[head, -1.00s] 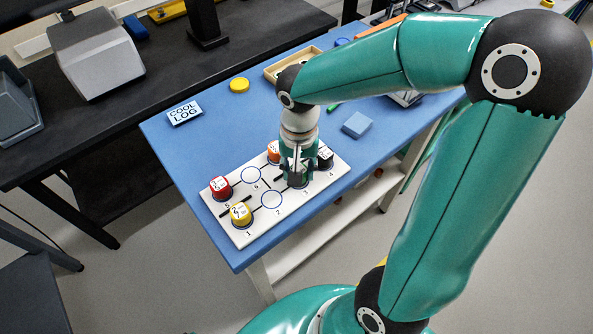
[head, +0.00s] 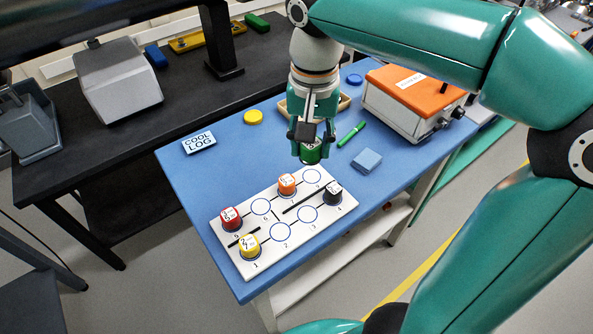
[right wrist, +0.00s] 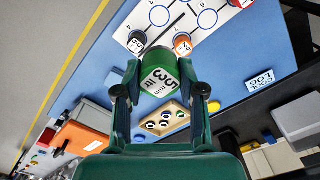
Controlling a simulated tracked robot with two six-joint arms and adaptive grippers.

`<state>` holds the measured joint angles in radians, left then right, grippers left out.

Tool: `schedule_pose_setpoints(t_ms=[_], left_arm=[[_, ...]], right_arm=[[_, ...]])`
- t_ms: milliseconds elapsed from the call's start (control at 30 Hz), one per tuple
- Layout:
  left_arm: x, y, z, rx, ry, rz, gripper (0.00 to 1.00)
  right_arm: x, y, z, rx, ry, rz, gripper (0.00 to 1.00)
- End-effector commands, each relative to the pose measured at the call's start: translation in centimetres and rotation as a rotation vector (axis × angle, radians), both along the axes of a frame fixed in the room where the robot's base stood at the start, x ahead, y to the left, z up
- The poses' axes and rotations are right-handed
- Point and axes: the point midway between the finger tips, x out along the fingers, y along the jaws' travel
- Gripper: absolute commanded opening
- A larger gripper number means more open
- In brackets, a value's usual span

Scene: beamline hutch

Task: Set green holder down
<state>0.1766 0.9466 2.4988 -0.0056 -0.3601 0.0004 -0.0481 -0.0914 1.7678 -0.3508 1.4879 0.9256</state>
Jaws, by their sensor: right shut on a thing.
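My right gripper (head: 310,137) is shut on the green holder (head: 311,153), which has a white labelled top. It holds the holder above the blue table, just beyond the far edge of the white board (head: 248,269). The holder also shows between the fingers in the right wrist view (right wrist: 155,80). On the board, a red holder (head: 231,219), a yellow holder (head: 250,246), an orange holder (head: 287,184) and a black holder (head: 333,193) stand upright. Circles 2 and 3, one between red and orange, and one at the far right corner are bare. My left gripper is out of view.
A wooden tray (right wrist: 150,130) with several round items lies behind my gripper. An orange-topped box (head: 412,100), green pen (head: 351,134), blue block (head: 367,161), yellow disc (head: 253,117) and COOL LOG sign (head: 199,142) are around.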

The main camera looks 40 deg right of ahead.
Motion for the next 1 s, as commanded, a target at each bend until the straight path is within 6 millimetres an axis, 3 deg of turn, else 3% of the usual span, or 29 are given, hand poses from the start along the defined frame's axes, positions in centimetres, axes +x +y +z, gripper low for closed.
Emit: schedule_pose_setpoints(t_ms=[167, 300, 467, 667, 1000], left_arm=[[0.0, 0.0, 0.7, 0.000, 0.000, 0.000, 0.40], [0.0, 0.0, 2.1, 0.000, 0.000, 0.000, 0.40], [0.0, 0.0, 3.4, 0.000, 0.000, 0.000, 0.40], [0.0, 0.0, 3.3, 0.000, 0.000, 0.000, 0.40], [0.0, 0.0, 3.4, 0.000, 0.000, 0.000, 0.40]], right_arm=[[3.0, 0.7, 1.6, 0.001, 0.002, -0.110, 0.03], [6.4, 3.1, 1.9, 0.001, 0.004, -0.125, 0.03], [8.6, 5.8, 1.2, 0.001, 0.004, -0.073, 0.03], [8.7, 6.6, -2.0, 0.002, 0.004, -0.052, 0.03], [8.6, 6.6, -10.9, 0.002, 0.006, -0.051, 0.03]])
